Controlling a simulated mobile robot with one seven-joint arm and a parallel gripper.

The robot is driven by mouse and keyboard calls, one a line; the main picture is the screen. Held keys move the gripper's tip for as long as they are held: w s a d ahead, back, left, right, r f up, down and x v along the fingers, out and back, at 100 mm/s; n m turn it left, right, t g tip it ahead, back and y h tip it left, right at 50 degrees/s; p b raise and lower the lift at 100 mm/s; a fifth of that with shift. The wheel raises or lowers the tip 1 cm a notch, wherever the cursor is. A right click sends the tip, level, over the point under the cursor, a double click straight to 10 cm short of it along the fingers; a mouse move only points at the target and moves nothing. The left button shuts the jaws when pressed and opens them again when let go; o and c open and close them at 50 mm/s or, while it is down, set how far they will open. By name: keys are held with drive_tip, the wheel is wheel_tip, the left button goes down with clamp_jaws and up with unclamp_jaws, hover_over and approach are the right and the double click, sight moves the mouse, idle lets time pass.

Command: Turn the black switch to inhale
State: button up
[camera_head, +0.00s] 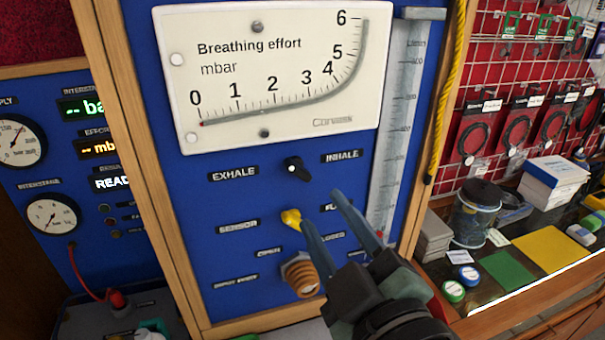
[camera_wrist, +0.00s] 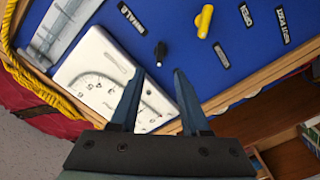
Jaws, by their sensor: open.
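The black switch (camera_head: 297,168) is a small knob on the blue panel, between the EXHALE label (camera_head: 233,174) on its left and the INHALE label (camera_head: 342,156) on its right. A small white mark shows on it; which label it points to is hard to tell. My gripper (camera_head: 320,206) is open and empty, below and right of the switch in the head view. In the wrist view the switch (camera_wrist: 160,52) lies just beyond and between the open fingertips (camera_wrist: 158,73). The fingers appear apart from it.
A clear vertical tube (camera_head: 400,120) and a yellow rope (camera_head: 450,90) stand to the right.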

sight(301, 175)
drive_tip(key=p+x, duration=0.3)
drive_tip(key=x, duration=0.6)
drive_tip(key=shift+r+p, duration=0.1)
drive_tip(key=shift+p, duration=0.2)
drive_tip(key=shift+w+a, duration=0.1)
drive_tip(key=shift+w, duration=0.25)
clamp_jaws()
